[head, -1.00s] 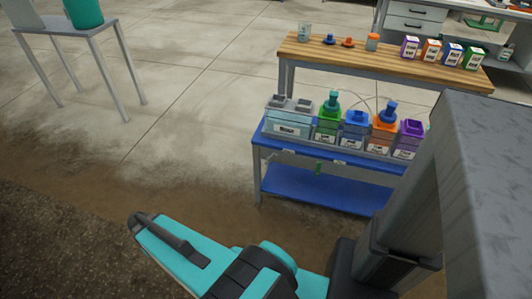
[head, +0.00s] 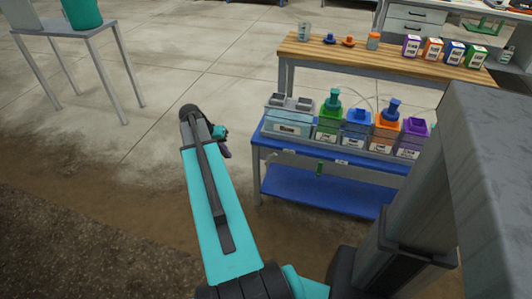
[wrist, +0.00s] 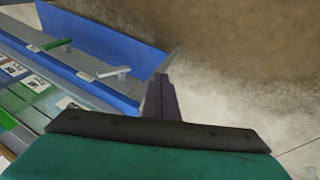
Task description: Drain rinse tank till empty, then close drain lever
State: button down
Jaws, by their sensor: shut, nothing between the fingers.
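The clear rinse tank (head: 287,127) with a grey top stands at the left end of the blue bench; its label is too small to read surely and its liquid level cannot be told. Below it on the bench's front edge is a pale lever (head: 284,154), which also shows in the wrist view (wrist: 112,73). A green lever (head: 319,168) is farther right, and in the wrist view (wrist: 57,43) it lies left of the pale one. My gripper (head: 227,152) is shut and empty, left of the bench and apart from both levers. It also shows in the wrist view (wrist: 160,95).
Green (head: 329,118), blue (head: 357,128), orange (head: 386,128) and purple (head: 413,137) containers stand along the blue bench (head: 325,190). A wooden table (head: 380,62) holds small boxes behind. A grey table (head: 72,33) stands far left. The floor left of the bench is clear.

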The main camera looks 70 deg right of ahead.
jog(key=s+d+r+m, duration=0.2)
jog(key=s+d+r, duration=0.4)
jog(key=d, duration=0.1)
jog(key=shift+s+d+r+m+h+b, duration=0.25)
jog(key=shift+s+m+h+b, duration=0.05)
jog(key=shift+m+b, duration=0.1)
jog(key=shift+f, duration=0.1)
jog(key=b, duration=0.1)
send_near(271, 157)
notch_tip(271, 157, down, 3)
jog(key=w+d, duration=0.3)
jog(key=shift+s+a+f+b, duration=0.1)
jog(key=shift+s+f, duration=0.25)
jog(key=shift+s, duration=0.3)
jog(key=shift+s+f+b, duration=0.1)
jog(key=shift+s+f, duration=0.25)
jog(key=shift+s, duration=0.3)
jog(key=shift+s+f+b, duration=0.1)
jog(key=shift+s+f, duration=0.25)
jog(key=shift+s, duration=0.3)
jog(key=shift+w+a, duration=0.1)
jog(key=shift+r, duration=0.1)
